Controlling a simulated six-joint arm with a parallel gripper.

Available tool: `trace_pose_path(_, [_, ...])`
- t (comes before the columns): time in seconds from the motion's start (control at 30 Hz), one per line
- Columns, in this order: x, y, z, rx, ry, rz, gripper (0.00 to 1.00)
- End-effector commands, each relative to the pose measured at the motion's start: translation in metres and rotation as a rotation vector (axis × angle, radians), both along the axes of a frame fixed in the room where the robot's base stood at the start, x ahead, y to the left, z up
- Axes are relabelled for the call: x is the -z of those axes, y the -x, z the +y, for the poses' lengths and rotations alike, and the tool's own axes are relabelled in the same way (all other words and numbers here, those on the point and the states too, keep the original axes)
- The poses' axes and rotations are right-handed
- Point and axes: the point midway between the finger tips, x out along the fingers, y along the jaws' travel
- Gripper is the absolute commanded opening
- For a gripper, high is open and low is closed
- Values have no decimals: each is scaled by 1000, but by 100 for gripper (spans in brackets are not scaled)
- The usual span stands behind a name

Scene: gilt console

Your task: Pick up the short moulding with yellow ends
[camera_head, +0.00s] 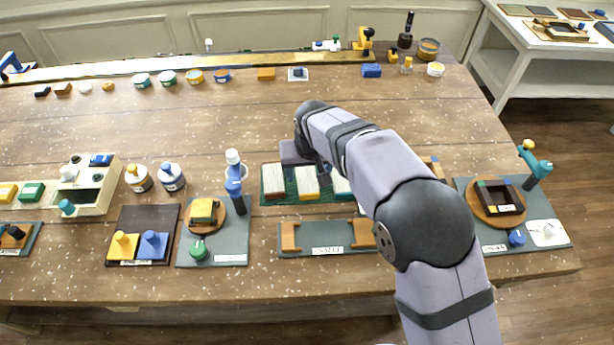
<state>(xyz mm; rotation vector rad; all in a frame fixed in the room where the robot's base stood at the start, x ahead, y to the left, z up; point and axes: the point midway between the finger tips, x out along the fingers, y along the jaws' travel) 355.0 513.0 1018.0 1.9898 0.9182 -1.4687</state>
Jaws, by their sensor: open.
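A green mat (290,202) at the centre of the table bears short white mouldings side by side. The middle moulding (306,182) has a yellow end facing the front. The left one (273,183) has a reddish end, and the right one (341,187) has a teal end and is partly behind my arm. My gripper (297,162) is over the back edge of the mat, near the far ends of the left and middle mouldings. It is open. Its fingertips are hard to make out, and I cannot tell its height above the mouldings.
A grey board (330,248) with two wooden blocks lies in front of the mat. A blue-handled upright tool (235,185) stands just left of the mat. At right is a board with a round wooden disc (482,207). The table behind the mat is mostly clear.

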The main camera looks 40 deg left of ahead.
Motion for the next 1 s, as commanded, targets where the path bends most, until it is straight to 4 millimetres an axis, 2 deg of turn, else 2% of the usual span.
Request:
trace_pose_path(0.27, [24, -4, 6, -1, 1, 0, 61])
trace_pose_path(0.57, [28, -5, 7, 0, -2, -1, 61])
trace_pose_path(0.77, [27, -5, 7, 0, -2, -1, 16])
trace_pose_path(1.0, [27, -5, 7, 0, -2, -1, 16])
